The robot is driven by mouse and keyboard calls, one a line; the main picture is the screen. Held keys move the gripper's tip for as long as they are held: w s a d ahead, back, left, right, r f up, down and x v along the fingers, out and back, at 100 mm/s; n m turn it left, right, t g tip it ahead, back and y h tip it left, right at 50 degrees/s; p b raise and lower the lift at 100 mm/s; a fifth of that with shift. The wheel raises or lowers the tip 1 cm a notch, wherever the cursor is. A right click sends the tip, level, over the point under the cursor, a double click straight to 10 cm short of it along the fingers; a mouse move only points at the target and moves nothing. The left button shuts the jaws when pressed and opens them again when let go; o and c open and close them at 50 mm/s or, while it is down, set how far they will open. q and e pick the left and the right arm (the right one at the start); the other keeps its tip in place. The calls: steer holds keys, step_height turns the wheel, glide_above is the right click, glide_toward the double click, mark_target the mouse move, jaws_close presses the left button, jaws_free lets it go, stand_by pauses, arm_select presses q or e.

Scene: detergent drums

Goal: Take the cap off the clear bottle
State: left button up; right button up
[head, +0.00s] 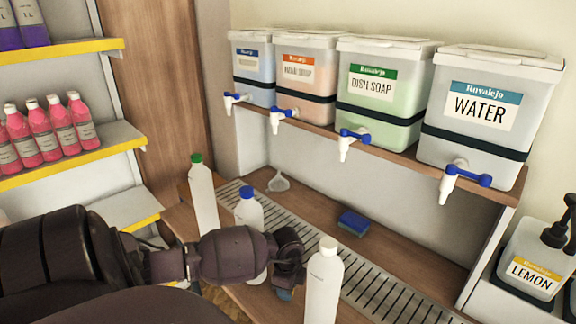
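Three whitish bottles stand on the counter, and I cannot tell which one is the clear bottle. One has a green cap (196,158) on a tall body (204,203). One has a blue cap (246,192) on a shorter body (249,214), partly hidden behind my arm. The nearest is a tall pale bottle (323,290) with a white cap (328,245). All three caps are on. My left gripper (287,270) is just left of the white-capped bottle and in front of the blue-capped one. Its fingers are dark and foreshortened, so their opening is unclear. My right gripper is out of view.
Several dispenser drums with taps, including the water drum (482,140), stand on a shelf above the counter. A slotted drain grate (380,297) runs along the counter. A blue sponge (353,223) and a small scoop (279,181) lie behind it. A lemon pump container (529,262) is at right.

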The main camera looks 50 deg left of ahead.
arm_select(q)
step_height(320, 180, down, 2)
steer(key=shift+f, duration=0.2)
steer(key=o, duration=1)
steer(key=shift+f, duration=0.1)
